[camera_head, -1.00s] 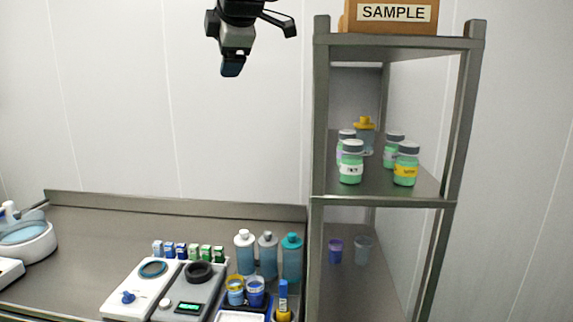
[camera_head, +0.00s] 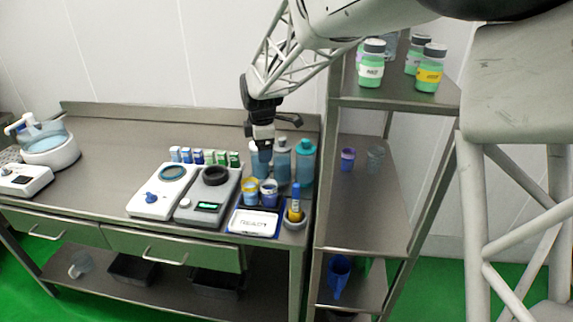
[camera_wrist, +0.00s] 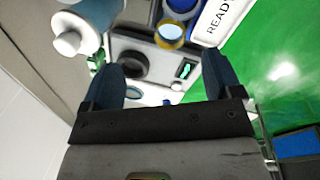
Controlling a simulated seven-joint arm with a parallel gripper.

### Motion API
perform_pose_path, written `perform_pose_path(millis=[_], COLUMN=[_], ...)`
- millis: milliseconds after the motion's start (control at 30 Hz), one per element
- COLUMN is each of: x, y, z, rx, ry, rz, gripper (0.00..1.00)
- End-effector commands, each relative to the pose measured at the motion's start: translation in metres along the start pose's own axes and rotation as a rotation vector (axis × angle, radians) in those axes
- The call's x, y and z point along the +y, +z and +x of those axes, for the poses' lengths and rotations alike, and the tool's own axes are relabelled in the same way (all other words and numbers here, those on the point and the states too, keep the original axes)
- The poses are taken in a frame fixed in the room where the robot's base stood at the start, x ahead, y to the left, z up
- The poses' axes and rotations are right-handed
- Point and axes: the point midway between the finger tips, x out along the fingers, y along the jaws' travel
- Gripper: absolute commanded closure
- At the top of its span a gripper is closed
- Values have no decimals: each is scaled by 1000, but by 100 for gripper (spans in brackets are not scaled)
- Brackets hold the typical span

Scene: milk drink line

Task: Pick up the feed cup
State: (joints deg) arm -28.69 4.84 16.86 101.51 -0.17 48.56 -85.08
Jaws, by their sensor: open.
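No cup is readably marked as the feed cup. Two cups stand side by side behind the tray on the bench: a yellow-rimmed cup (camera_head: 250,191) and a blue-and-white cup (camera_head: 268,193). The yellow-rimmed cup also shows in the wrist view (camera_wrist: 170,34), at the top, beyond my fingertips. A small purple cup (camera_head: 347,159) and a clear grey cup (camera_head: 375,159) stand on the rack's middle shelf. My gripper (camera_head: 264,151) is above the back of the bench, in front of the bottles. In the wrist view its fingers (camera_wrist: 163,78) are apart, with nothing between them.
Several bottles (camera_head: 305,163) stand close to my gripper. A grey scale (camera_head: 208,201), a white device (camera_head: 160,192), small boxes (camera_head: 198,156) and a white tray (camera_head: 253,223) crowd the bench's right half. A metal rack (camera_head: 327,200) stands at right. The bench's left middle is clear.

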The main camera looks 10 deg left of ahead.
Motion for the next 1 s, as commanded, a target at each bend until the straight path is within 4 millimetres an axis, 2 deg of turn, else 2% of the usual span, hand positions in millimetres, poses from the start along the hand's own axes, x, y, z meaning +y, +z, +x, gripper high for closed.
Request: perform_pose_path(millis=[33, 100, 200, 300, 733, 1000], x=[-6, -14, -22, -26, -28, -31], y=[3, 6, 9, 11, 11, 12], z=[23, 45, 66, 77, 82, 101], rx=[-3, -7, -10, -11, -12, -12], ry=[-39, -78, -116, -137, -144, -144], rz=[6, 13, 19, 23, 24, 24], gripper=[15, 15, 15, 15, 15, 15])
